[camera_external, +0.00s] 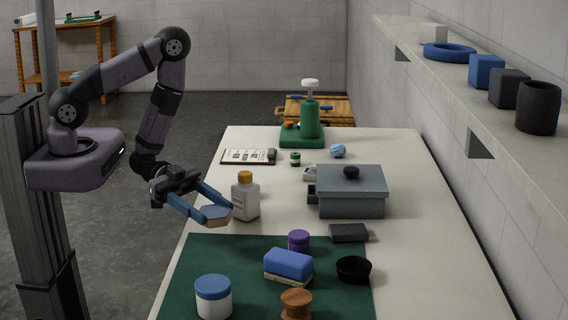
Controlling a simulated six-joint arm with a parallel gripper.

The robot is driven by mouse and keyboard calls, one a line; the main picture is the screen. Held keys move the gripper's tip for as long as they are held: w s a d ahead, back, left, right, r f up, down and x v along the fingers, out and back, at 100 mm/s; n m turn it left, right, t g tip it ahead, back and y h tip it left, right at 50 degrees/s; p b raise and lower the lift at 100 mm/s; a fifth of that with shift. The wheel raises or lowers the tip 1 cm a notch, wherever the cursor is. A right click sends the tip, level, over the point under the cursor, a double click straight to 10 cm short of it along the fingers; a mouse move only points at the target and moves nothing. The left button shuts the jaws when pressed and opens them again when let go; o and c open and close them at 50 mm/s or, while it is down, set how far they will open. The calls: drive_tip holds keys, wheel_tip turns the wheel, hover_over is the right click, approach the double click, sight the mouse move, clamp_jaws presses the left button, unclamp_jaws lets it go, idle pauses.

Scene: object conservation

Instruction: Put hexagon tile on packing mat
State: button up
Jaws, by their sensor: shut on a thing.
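My gripper (219,203) has blue fingers and is shut on the hexagon tile (216,215). The tile is tan on top with a bluish edge and is held in the air near the table's left edge, just left of a white bottle. Whether it touches the bottle cannot be told. The dark green mat (215,256), likely the packing mat, lies on the near part of the table, below and in front of the gripper in the picture.
On the mat stand a blue-lidded white jar (213,297), a purple jar (299,241), a blue block (288,264), a wooden spool (296,304) and a black bowl (353,269). A white bottle (245,200) stands behind it, a grey lidded box (351,193) farther right. The mat's left-middle is clear.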

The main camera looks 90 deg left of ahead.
sight(211, 249)
wheel_tip(211, 249, down, 4)
drive_tip(key=shift+r+b, duration=0.2)
drive_tip(key=shift+b, duration=0.55)
drive_tip(key=shift+f+p, duration=0.3)
drive_tip(key=shift+f, duration=0.15)
drive_tip(key=shift+f+p, duration=0.35)
drive_tip(key=shift+f, duration=1.55)
drive_tip(key=shift+f, duration=0.2)
drive_tip(key=o, duration=1.2)
drive_tip(key=shift+r, duration=0.25)
